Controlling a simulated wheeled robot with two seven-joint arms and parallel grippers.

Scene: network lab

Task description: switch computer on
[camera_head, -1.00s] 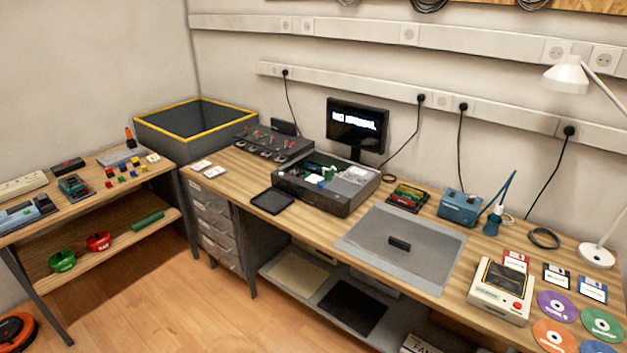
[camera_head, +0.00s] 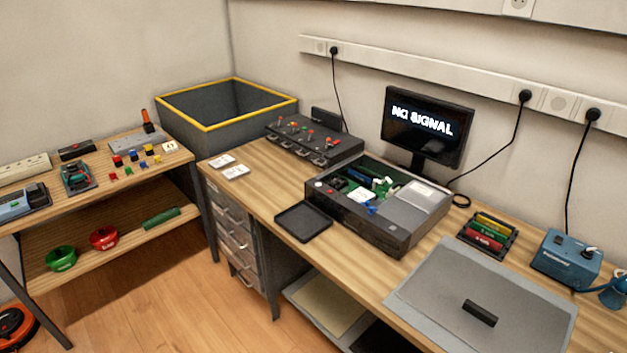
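The computer (camera_head: 393,237) is a dark, flat case with its top open on the wooden workbench. Green boards, small coloured parts and a grey drive block show inside it. A small red spot (camera_head: 330,191) shows at its left end; I cannot tell whether it is a button. The monitor (camera_head: 428,122) stands behind the case, lit with the words "NO SIGNAL". Neither of my grippers is in view.
A black tray (camera_head: 303,222) lies in front of the case. A grey mat (camera_head: 440,292) with a small black block (camera_head: 480,313) is to the right. A switch panel (camera_head: 337,147) and a yellow-rimmed bin (camera_head: 170,108) are to the left.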

